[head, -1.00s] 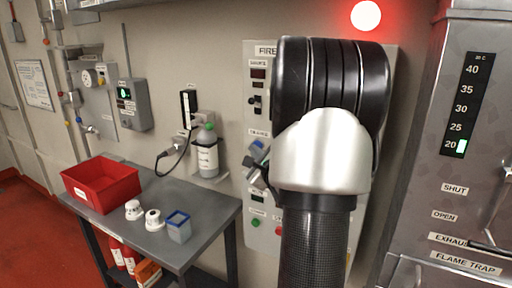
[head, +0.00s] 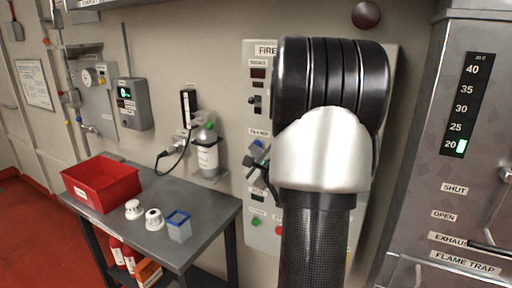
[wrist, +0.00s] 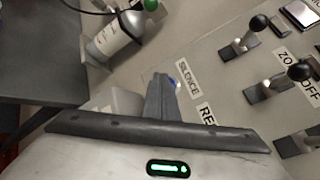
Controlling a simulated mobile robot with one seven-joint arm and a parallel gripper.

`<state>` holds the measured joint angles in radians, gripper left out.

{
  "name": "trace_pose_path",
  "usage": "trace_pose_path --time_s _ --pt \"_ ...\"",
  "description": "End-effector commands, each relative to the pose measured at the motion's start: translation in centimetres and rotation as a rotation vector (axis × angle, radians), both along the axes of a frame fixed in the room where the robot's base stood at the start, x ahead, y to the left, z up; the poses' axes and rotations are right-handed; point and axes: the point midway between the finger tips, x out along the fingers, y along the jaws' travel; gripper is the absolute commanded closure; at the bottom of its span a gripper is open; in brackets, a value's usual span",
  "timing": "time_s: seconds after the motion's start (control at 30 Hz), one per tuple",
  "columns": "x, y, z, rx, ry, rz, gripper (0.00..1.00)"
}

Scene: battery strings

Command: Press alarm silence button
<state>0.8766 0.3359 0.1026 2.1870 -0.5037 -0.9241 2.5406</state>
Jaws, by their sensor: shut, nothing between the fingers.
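The alarm panel (head: 264,222), headed "FIRE", is on the back wall, mostly hidden behind my arm. A blue button beside the "SILENCE" label (wrist: 188,77) is partly hidden by my fingers in the wrist view; a small part of the blue button (wrist: 174,83) shows. My gripper (wrist: 161,82) is shut and empty, with its fingertips at this button. I cannot tell whether they touch it. In the head view my gripper (head: 251,163) is at the panel's left edge, just below a blue patch.
A round lamp (head: 366,15) above the panel is dark. A bottle (head: 207,150) hangs on the wall left of my gripper. A grey table (head: 205,211) holds a red bin (head: 101,182) and small items. Levers (wrist: 264,86) stick out of the panel. A metal cabinet (head: 462,200) stands right.

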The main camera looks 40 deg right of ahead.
Motion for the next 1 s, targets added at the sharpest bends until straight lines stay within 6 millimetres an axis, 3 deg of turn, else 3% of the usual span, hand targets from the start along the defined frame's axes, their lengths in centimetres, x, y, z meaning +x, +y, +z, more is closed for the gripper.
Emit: trace_pose_path --time_s 0.23,0.63,1.0 --pt "-0.6 1.3 -0.1 0.001 0.000 -0.001 1.00" --pt "-0.7 1.7 0.0 0.001 0.000 0.000 1.00" --pt "-2.0 5.0 0.0 0.001 -0.001 0.001 1.00"
